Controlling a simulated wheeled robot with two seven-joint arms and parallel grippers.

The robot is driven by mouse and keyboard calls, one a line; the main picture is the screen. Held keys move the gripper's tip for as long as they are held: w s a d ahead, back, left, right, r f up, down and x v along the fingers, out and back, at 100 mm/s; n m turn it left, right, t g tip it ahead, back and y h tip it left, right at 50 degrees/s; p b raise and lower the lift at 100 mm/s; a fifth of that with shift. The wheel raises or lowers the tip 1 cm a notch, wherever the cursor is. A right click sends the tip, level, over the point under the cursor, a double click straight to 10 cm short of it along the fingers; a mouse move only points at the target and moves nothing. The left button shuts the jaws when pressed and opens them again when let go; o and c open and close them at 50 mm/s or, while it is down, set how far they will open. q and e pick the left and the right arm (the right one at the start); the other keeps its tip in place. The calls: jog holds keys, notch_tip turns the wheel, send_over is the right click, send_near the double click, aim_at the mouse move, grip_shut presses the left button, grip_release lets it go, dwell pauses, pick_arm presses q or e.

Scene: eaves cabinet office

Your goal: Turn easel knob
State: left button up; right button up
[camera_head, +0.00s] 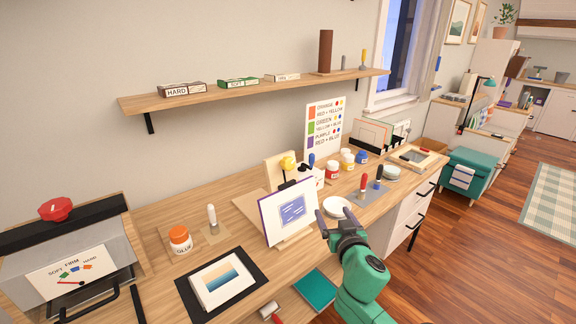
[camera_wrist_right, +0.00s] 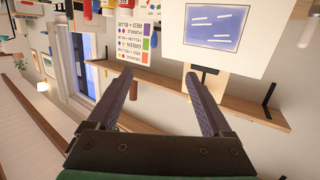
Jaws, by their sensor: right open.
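A wooden easel (camera_head: 278,172) stands on the desk and holds a white canvas with a blue-violet picture (camera_head: 291,211). My right gripper (camera_head: 333,213) is open and empty in front of the desk, to the right of the canvas and lower than the knob. In the upside-down right wrist view, the canvas (camera_wrist_right: 235,58) is beyond the open fingers (camera_wrist_right: 158,76), and I cannot make out the knob there. My left gripper is out of view.
A white dish (camera_head: 337,206), paint jars (camera_head: 332,169) and a color chart (camera_head: 325,125) are near the easel. Floor is free at right.

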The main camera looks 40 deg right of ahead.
aim_at(291, 163)
notch_tip(291, 163, up, 9)
jog(key=w+n+t+y, duration=0.2)
jog(key=n+t+y, duration=0.2)
jog(key=t+y, duration=0.2)
jog(key=w, duration=0.5)
jog(key=w+g+y, duration=0.1)
jog(key=w, duration=0.4)
jog(key=w+n+y, duration=0.1)
jog(key=w, duration=0.3)
jog(key=shift+w+a+f+b, duration=0.1)
jog(key=shift+w+a+b, duration=0.2)
jog(key=shift+w, duration=0.1)
grip_shut()
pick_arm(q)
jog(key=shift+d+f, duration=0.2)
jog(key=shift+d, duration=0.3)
